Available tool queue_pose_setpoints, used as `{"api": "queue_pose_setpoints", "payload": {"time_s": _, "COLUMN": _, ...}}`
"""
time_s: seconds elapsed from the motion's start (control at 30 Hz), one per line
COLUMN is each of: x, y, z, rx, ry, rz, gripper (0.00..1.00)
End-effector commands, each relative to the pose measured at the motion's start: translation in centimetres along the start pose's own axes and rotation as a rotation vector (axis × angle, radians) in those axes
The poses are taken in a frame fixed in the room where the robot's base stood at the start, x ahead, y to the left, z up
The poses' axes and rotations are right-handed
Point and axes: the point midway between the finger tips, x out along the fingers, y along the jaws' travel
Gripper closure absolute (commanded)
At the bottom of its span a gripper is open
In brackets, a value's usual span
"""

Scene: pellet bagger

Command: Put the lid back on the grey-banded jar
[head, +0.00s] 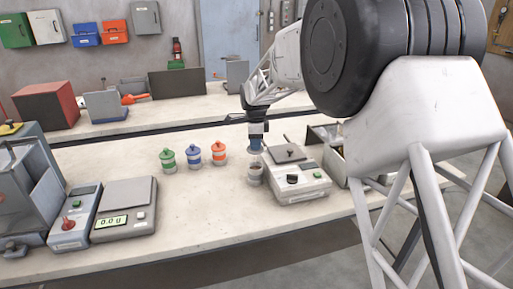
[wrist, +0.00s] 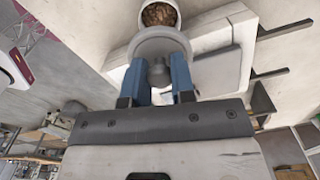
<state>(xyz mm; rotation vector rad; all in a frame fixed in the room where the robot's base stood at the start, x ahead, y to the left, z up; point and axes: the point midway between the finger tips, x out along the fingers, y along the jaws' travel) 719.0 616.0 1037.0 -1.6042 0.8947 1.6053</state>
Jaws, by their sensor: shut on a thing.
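The grey-banded jar (head: 255,176) stands open on the bench, left of a small bench device. In the wrist view the jar (wrist: 177,22) shows its round mouth with brown pellets inside. My gripper (head: 256,146) is above the jar, pointing down. In the wrist view my gripper (wrist: 158,76) has its two blue fingers closed on the knob of the grey lid (wrist: 158,44). The lid is held above the jar, apart from it as far as I can tell. In the head view the lid is small and hard to make out below the fingers.
Lidded jars with green (head: 167,160), blue (head: 193,157) and orange (head: 218,153) bands stand to the left. The bench device (head: 297,183) is close on the jar's right, with an open bin (head: 325,140) beyond. A scale (head: 124,209) sits front left. The bench middle is clear.

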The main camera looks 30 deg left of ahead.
Motion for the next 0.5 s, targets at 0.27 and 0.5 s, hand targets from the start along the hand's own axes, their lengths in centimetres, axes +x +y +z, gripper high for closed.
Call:
{"api": "queue_pose_setpoints", "payload": {"time_s": 0.27, "x": 0.04, "y": 0.03, "z": 0.0, "rx": 0.0, "ry": 0.0, "rz": 0.0, "gripper": 0.98}}
{"api": "queue_pose_setpoints", "payload": {"time_s": 0.5, "x": 0.43, "y": 0.04, "z": 0.0, "rx": 0.0, "ry": 0.0, "rz": 0.001, "gripper": 0.98}}
